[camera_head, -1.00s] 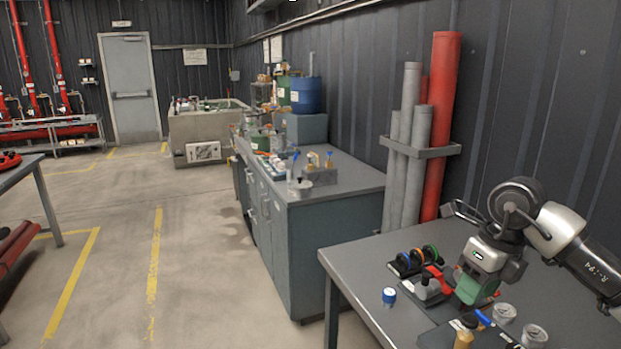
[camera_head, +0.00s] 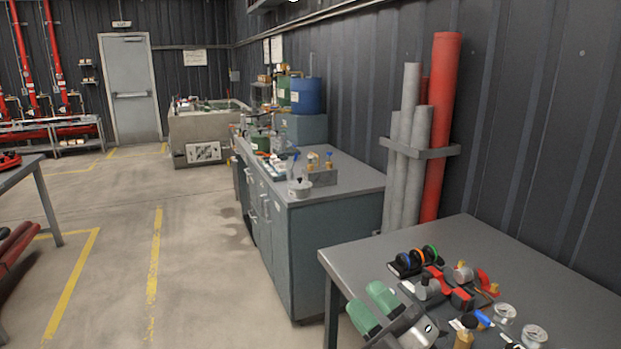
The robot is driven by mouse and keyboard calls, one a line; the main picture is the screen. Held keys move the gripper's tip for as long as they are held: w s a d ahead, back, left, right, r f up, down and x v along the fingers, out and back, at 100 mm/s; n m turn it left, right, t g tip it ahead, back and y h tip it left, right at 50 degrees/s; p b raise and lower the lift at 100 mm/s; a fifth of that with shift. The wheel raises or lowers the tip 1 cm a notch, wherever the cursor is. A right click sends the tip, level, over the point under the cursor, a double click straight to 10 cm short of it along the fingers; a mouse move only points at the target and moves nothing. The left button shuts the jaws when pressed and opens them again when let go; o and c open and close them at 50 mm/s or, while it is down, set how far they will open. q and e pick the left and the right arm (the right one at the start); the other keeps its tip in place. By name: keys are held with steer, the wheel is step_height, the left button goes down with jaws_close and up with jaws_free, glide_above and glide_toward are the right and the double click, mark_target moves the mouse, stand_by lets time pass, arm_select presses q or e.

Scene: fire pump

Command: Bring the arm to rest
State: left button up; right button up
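My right gripper (camera_head: 370,305) shows at the lower middle, over the front left edge of the near grey table (camera_head: 470,240). Its two green fingers point up and to the left, with a gap between them, and I see nothing held in it. The rest of the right arm is below the frame. My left gripper is out of view.
Several fittings lie on the near table, including a red and grey valve part (camera_head: 462,298), a rack of coloured rings (camera_head: 414,261) and gauges (camera_head: 534,335). Grey and red pipes (camera_head: 441,130) stand by the wall. A cabinet (camera_head: 315,235) stands beyond.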

steer(key=s+d+f+m+g+h, duration=0.25)
steer(key=d+f+m+h, duration=0.25)
steer(key=f+m+h, duration=0.35)
steer(key=s+d+f+m+g+h, duration=0.1)
steer(key=s+d+f+m+h, duration=0.2)
steer(key=d+f+m+h, duration=0.35)
steer(key=s+f+m+g, duration=0.3)
steer(key=s+f+g, duration=0.3)
steer(key=s, duration=0.4)
steer(key=s+f+m+g, duration=0.2)
steer(key=s+f+g, duration=0.3)
steer(key=s+f, duration=0.35)
step_height(320, 180, down, 27)
steer(key=s+b, duration=0.1)
steer(key=b, duration=0.2)
steer(key=s+d+f+g+b, duration=0.2)
steer(key=s+d+f, duration=0.1)
steer(key=s+f, duration=1.3)
step_height(320, 180, down, 3)
steer(key=shift+s+r, duration=0.1)
steer(key=shift+s, duration=0.2)
